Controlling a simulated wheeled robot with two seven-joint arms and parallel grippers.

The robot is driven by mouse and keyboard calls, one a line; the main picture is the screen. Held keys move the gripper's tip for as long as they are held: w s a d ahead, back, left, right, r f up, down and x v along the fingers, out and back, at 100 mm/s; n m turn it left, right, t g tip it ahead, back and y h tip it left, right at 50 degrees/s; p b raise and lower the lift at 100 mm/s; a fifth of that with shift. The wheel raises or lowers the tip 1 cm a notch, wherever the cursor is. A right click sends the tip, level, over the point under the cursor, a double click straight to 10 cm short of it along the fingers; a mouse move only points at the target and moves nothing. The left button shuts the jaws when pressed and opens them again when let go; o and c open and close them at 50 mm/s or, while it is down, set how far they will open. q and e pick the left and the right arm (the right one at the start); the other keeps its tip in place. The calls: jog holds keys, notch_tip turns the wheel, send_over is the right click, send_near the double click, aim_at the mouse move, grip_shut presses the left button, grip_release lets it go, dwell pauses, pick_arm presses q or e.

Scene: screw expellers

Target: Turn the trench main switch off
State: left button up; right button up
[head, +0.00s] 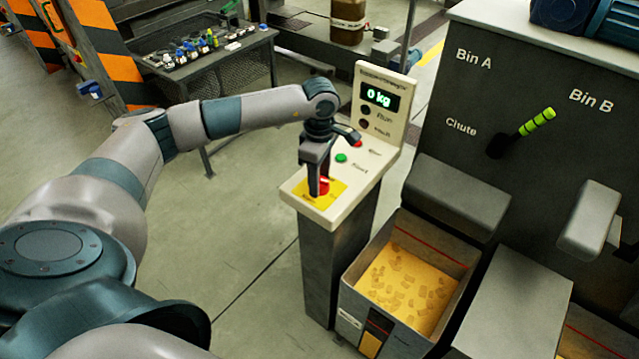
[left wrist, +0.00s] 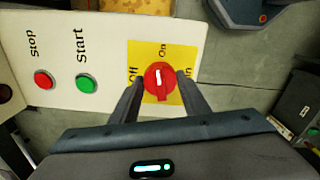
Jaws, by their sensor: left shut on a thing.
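The main switch is a red rotary knob (head: 324,184) on a yellow plate (head: 309,192) at the near end of the white control panel. In the left wrist view the knob (left wrist: 159,82) has a white mark, which points up toward the label "On"; "Off" is written to its left. My left gripper (head: 319,186) comes down from above, and its two fingers stand on either side of the knob, shut on it. Part of the label to the right of the knob is hidden by a finger. My right gripper is not in view.
A green Start button (head: 341,157) and a red Stop button (head: 357,143) sit behind the knob. A display (head: 380,98) reads 0 kg. To the right are a bin of yellow pieces (head: 350,295) and a dark machine with a green-handled lever (head: 537,121). Left floor is open.

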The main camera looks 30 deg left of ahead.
pick_arm(q)
jog(key=n+b, duration=0.3)
jog(key=shift+f+n+b, duration=0.25)
jog(key=shift+n+b, duration=0.05)
jog(key=n+b, duration=0.2)
jog(key=shift+n, duration=0.4)
jog(key=n+b, duration=0.3)
jog(key=n, duration=0.1)
jog(key=shift+r+n, duration=0.1)
jog(key=shift+n, duration=0.2)
jog(key=shift+n+b, duration=0.4)
jog(key=shift+b, duration=0.1)
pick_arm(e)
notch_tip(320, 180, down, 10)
pick_arm(q)
jog(key=n, duration=0.2)
jog(key=n+b, duration=0.1)
jog(key=shift+r+n, duration=0.2)
jog(key=shift+n, duration=0.2)
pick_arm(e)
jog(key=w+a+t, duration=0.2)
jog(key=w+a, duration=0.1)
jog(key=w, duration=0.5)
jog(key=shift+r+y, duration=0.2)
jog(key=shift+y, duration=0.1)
pick_arm(q)
jog(key=o, duration=1.1)
jog(key=shift+c, duration=0.2)
jog(key=shift+b, duration=0.3)
